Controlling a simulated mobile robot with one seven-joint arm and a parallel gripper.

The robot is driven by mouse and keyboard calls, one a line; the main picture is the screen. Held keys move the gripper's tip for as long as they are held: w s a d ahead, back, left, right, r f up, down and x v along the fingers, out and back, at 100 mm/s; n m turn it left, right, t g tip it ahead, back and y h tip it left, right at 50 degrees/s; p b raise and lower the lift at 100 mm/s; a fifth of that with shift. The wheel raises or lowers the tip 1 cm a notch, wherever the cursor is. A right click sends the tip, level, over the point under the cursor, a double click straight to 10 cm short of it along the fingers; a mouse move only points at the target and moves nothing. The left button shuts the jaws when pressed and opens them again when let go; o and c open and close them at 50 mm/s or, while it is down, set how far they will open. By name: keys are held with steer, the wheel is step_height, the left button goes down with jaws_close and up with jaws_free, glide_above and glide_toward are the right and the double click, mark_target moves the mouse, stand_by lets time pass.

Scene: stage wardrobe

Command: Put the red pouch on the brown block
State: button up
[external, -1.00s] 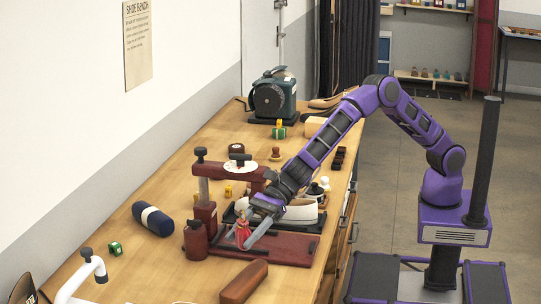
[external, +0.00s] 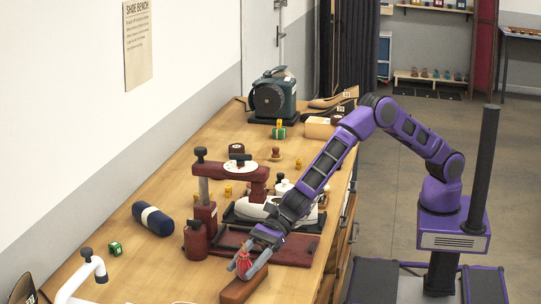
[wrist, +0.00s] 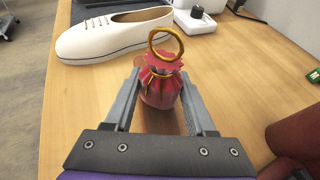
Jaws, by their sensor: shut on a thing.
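The red pouch (external: 244,262), gathered at its neck, is between the fingers of my gripper (external: 252,266). In the wrist view the pouch (wrist: 160,88) shows a gold ring standing on top, and my gripper (wrist: 163,105) is shut on it. The brown block (external: 236,292) lies on the bench near its front edge. The pouch is directly over the block; I cannot tell whether they touch. In the wrist view the brown block (wrist: 160,122) shows partly below the pouch, mostly hidden by it and my fingers.
A white shoe (wrist: 110,35) lies beyond the pouch. A dark red press (external: 205,215) and dark red bottle (external: 196,240) stand left of my arm. A blue roll (external: 152,219) lies farther left. The bench (external: 150,275) has clear wood left of the block.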

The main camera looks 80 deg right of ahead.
steer(key=o, duration=1.3)
steer(key=shift+o, duration=0.2)
steer(key=shift+r+p, duration=0.15)
steer(key=shift+p, duration=0.2)
steer(key=v, duration=1.2)
